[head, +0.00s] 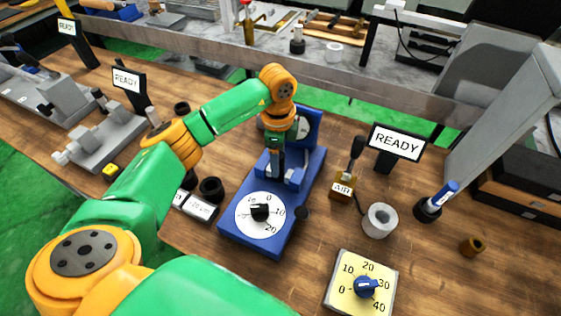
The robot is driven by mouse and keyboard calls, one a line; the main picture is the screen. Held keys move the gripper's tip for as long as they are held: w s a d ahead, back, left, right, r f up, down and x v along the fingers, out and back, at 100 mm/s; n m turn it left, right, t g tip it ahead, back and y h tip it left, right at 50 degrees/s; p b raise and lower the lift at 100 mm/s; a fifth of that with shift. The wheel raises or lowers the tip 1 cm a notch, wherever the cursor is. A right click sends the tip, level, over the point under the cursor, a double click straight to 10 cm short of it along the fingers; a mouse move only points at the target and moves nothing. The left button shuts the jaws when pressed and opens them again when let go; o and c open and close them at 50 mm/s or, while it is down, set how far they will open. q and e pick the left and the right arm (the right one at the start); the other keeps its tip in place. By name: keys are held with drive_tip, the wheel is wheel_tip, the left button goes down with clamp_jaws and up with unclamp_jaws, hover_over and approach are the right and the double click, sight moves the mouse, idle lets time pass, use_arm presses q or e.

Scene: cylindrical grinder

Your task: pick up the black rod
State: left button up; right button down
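My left arm reaches in from the lower left. Its wrist bends down over the blue cylindrical grinder (268,236), which has a white dial and a black knob on its front. My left gripper (274,170) points down into the middle of the grinder, between its blue uprights. The fingers are small and dark here, and I cannot tell whether they are open or shut. I cannot make out the black rod clearly; it may be hidden at the fingers or behind the arm. My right gripper is not in view.
A READY sign (397,143), an AIR block (343,187), a grey ring (380,220) and a yellow dial box (361,284) stand right of the grinder. Black ring-like pieces (211,189) stand to its left. Bare wood lies at the right front.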

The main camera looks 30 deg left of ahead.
sight(280, 178)
use_arm(q)
wheel_tip(280, 178, down, 3)
drive_tip(key=shift+r, duration=0.15)
drive_tip(key=shift+w+f, duration=0.25)
drive_tip(key=shift+f, duration=0.1)
drive_tip(key=shift+s+r, duration=0.1)
clamp_jaws()
idle(0.8)
